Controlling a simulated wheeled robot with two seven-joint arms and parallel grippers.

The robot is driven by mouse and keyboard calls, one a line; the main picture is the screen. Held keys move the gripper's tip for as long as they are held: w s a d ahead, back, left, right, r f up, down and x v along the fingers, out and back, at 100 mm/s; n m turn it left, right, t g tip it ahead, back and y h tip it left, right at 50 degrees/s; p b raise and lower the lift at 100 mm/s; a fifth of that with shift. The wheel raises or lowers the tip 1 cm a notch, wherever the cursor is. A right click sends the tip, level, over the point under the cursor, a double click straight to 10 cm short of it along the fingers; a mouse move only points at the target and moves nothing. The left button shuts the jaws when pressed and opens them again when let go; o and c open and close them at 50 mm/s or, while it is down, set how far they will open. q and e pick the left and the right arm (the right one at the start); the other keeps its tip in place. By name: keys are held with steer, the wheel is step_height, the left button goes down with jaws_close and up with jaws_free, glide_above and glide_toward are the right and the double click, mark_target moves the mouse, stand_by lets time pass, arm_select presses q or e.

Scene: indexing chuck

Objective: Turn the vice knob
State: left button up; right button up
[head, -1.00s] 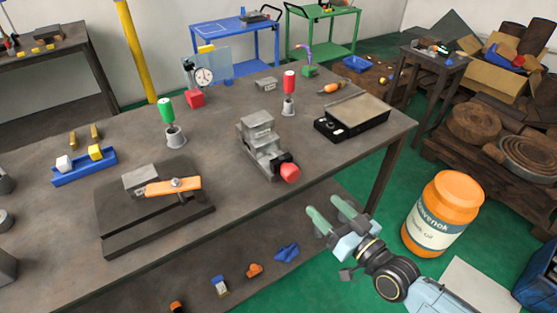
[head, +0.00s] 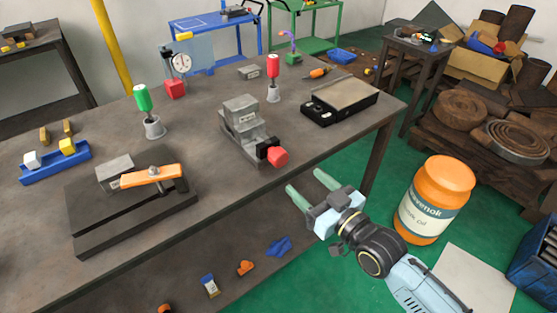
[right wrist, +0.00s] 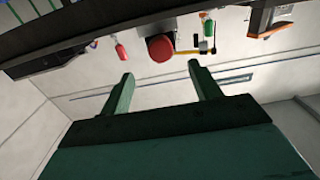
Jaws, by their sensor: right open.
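The grey vice (head: 245,125) stands near the front edge of the workbench in the head view. Its red knob (head: 277,157) faces the front edge on a dark mount. The knob also shows in the right wrist view (right wrist: 160,48), above and between the fingers, some way off. My right gripper (head: 307,188) is open and empty, with green fingers. It is in front of the bench edge, lower and to the right of the knob, not touching it. Its fingers (right wrist: 163,90) are spread apart in the right wrist view. My left gripper is not in view.
The workbench (head: 210,190) carries a fixture with an orange clamp (head: 152,176) on the left. A black box with a tan top (head: 340,100) lies to the right of the vice. An orange drum (head: 435,200) stands on the green floor to the right. A lower shelf holds small parts.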

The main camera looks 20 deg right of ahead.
mark_target(283, 162)
steer(key=b+x, duration=0.1)
steer(key=x, duration=0.8)
steer(key=shift+w+a+f, duration=0.1)
steer(key=shift+w, duration=0.15)
steer(key=shift+w+a, duration=0.2)
steer(key=shift+w, duration=0.35)
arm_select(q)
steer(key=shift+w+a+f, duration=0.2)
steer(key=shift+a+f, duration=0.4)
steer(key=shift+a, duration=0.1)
arm_select(e)
steer(key=shift+w, duration=0.15)
